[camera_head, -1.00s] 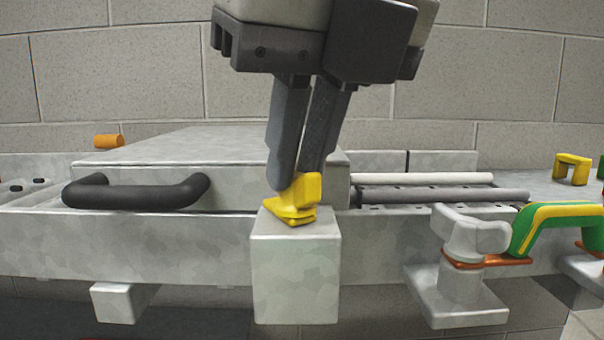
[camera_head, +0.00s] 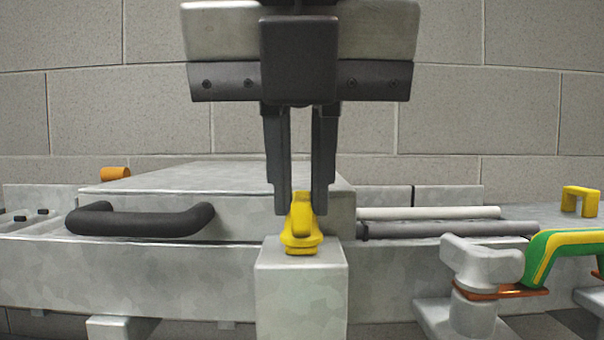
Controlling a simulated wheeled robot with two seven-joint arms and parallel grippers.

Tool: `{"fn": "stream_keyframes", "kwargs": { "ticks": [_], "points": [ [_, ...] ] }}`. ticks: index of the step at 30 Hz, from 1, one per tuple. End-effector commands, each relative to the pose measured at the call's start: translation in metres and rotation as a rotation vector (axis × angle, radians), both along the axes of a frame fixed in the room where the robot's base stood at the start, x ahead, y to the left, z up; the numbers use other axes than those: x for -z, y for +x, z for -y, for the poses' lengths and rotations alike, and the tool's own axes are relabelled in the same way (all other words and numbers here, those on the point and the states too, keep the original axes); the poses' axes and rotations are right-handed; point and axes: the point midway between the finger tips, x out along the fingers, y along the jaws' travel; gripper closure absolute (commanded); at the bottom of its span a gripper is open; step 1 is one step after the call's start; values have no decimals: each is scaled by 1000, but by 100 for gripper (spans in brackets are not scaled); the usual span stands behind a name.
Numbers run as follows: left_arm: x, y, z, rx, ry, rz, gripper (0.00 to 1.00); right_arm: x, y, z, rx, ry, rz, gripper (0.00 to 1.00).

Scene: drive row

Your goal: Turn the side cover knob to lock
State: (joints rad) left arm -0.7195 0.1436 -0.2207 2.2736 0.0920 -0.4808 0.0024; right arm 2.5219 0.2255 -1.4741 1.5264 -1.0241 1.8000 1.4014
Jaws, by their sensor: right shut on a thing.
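The yellow knob (camera_head: 301,232) sits on top of a grey metal block at the front of the machine, beside the side cover (camera_head: 230,180). Its raised grip now points toward the back, narrow edge facing me. My right gripper (camera_head: 301,207) comes down from above, its two dark fingers on either side of the knob's grip, shut on it. The side cover is a grey metal box lid with a black bar handle (camera_head: 140,220) on its front. My left gripper is not in view.
The grey block (camera_head: 302,295) stands out from the machine's front. At the right are a grey clamp (camera_head: 480,262), a green and yellow cable (camera_head: 565,250) and a yellow bracket (camera_head: 580,201). Two rods (camera_head: 430,213) lie behind. An orange cylinder (camera_head: 115,174) is at the back left.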

Motion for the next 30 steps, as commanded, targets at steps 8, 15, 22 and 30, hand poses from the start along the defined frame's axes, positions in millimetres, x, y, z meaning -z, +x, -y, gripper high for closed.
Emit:
{"fn": "stream_keyframes", "kwargs": {
  "ticks": [8, 15, 22, 30],
  "points": [
    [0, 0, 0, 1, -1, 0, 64, -2, 1, 1, 8, 3, 4, 100],
    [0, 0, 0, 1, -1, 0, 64, -1, 1, 1, 7, 3, 3, 66],
    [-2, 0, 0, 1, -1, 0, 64, -3, 0, 0, 4, 2, 1, 66],
    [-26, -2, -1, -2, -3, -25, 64, -44, -6, -5, -12, 3, 2, 66]
  ]
}}
